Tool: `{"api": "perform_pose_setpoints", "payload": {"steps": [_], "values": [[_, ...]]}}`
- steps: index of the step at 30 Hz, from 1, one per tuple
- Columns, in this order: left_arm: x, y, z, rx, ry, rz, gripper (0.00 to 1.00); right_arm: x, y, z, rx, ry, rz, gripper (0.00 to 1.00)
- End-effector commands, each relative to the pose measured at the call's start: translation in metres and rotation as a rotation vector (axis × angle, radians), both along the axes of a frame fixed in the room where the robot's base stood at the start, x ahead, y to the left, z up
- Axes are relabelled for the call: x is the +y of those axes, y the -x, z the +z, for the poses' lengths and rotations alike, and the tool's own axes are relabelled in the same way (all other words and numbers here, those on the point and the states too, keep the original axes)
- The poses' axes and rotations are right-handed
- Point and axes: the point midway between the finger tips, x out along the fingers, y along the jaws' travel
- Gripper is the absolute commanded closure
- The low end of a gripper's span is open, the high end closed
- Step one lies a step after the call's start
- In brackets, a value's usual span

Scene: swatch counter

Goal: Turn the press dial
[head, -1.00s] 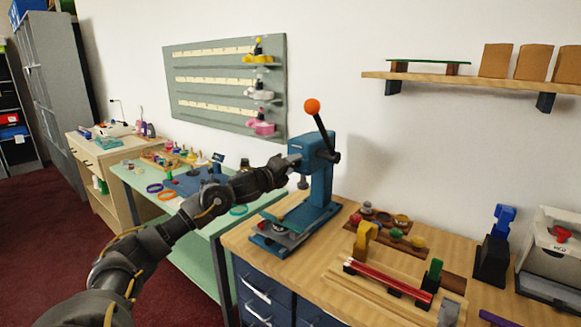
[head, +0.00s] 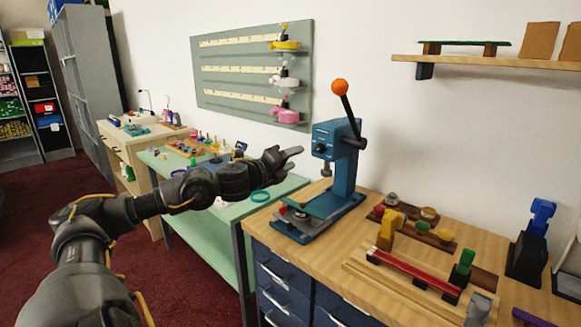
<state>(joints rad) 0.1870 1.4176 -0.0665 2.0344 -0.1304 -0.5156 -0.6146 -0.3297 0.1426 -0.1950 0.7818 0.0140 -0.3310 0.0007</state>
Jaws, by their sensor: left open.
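The blue press (head: 345,172) stands upright on the wooden bench, with a black lever topped by an orange ball (head: 340,87). How the dial is turned is too small to tell. My left gripper (head: 291,156) is open and empty, just left of the press head at about the dial's height. A small gap shows between its fingertips and the press in the picture. My right gripper is not in view.
The wooden bench (head: 262,226) also holds a wooden jig with a red bar (head: 408,270) and a tray of small knobs (head: 440,238). A green table (head: 228,212) stands to the left. A shelf (head: 480,62) hangs at upper right.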

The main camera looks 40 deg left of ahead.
Motion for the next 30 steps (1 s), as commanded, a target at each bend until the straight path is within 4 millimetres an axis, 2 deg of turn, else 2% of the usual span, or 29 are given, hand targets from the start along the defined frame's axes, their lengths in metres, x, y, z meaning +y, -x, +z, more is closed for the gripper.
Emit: {"api": "perform_pose_setpoints", "payload": {"steps": [6, 26, 30], "values": [[-0.003, 0.007, -0.001, 0.002, -0.003, -0.006, 0.51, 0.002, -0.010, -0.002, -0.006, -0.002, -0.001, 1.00], [-0.004, 0.007, 0.001, 0.001, -0.001, -0.006, 0.51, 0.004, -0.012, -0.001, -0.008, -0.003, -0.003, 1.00], [-0.001, 0.009, 0.001, 0.000, -0.001, -0.002, 0.51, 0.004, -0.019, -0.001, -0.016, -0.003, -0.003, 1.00]]}}
